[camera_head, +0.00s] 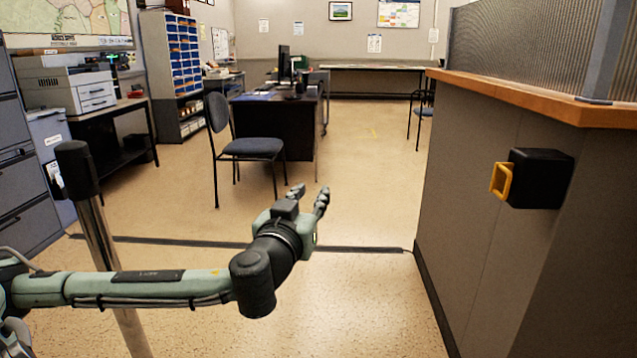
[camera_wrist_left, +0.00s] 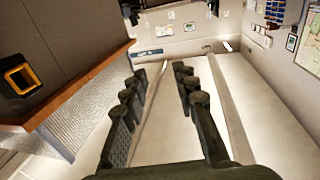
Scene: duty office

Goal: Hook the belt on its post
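The belt's black housing (camera_head: 541,178) is fixed to the side of the counter at the right, with a yellow belt end (camera_head: 501,180) sticking out of its left face. The yellow end also shows in the left wrist view (camera_wrist_left: 22,78). The post (camera_head: 98,225), metal with a black top, stands upright at the left, partly behind my left arm. My left gripper (camera_head: 309,192) is open and empty in mid-air between the post and the housing, apart from both. Its spread fingers show in the left wrist view (camera_wrist_left: 157,85). My right gripper is out of view.
The counter (camera_head: 500,85) with a wooden top bounds the right side. A chair (camera_head: 250,147) and a dark desk (camera_head: 275,125) stand beyond my gripper. A printer (camera_head: 72,85) and grey cabinets (camera_head: 25,190) are at the left. The floor between post and counter is clear.

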